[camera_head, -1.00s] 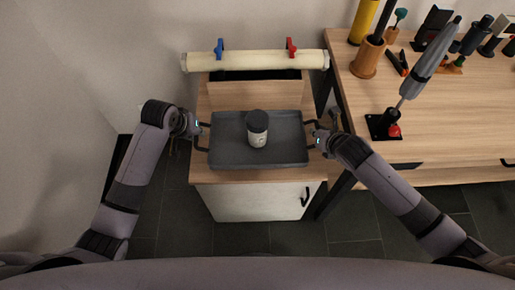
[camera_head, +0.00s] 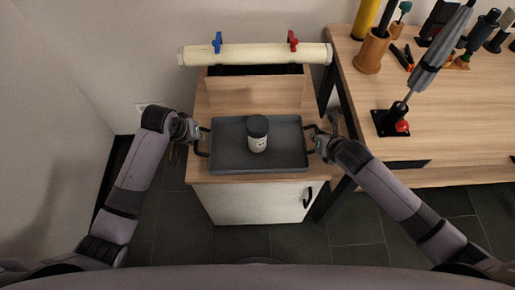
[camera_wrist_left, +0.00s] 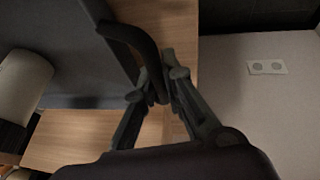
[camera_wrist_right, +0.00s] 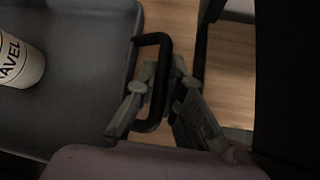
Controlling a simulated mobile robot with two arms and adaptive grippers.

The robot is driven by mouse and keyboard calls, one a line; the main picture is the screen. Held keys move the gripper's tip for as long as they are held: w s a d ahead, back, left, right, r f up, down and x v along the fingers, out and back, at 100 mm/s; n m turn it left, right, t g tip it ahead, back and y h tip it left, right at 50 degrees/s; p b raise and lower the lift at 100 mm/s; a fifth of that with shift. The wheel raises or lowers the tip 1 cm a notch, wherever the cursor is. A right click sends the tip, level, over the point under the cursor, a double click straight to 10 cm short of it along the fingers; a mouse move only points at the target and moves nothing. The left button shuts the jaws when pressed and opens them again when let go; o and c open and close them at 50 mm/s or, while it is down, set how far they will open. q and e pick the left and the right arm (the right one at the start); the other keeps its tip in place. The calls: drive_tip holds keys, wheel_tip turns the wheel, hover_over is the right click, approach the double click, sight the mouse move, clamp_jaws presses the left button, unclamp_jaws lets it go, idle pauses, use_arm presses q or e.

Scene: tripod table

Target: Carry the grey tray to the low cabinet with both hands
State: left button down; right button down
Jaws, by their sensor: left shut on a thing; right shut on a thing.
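The grey tray (camera_head: 230,160) is over the top of the low cabinet (camera_head: 255,202) in the head view. It looks level; I cannot tell whether it touches the top. A white jar with a dark lid (camera_head: 257,134) stands upright in it, and its label shows in the right wrist view (camera_wrist_right: 18,62). My left gripper (camera_head: 199,133) is shut on the tray's left black handle, seen in the left wrist view (camera_wrist_left: 135,40). My right gripper (camera_head: 317,143) is shut on the right black handle, seen in the right wrist view (camera_wrist_right: 163,80).
A wooden box (camera_head: 255,93) stands at the cabinet's back, below a cream pipe (camera_head: 255,55) with blue and red valves. A workbench (camera_head: 455,120) with tools stands close on the right. A wall socket (camera_wrist_left: 267,67) is on the left wall.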

use_arm(q)
drive_tip(key=c, duration=1.7)
unclamp_jaws()
drive_tip(key=shift+f, duration=0.1)
use_arm(e)
drive_tip(key=c, duration=1.7)
unclamp_jaws()
drive_tip(key=shift+f, duration=0.15)
drive_tip(key=shift+s, duration=0.1)
use_arm(q)
drive_tip(key=v, duration=1.2)
use_arm(e)
drive_tip(key=v, duration=1.2)
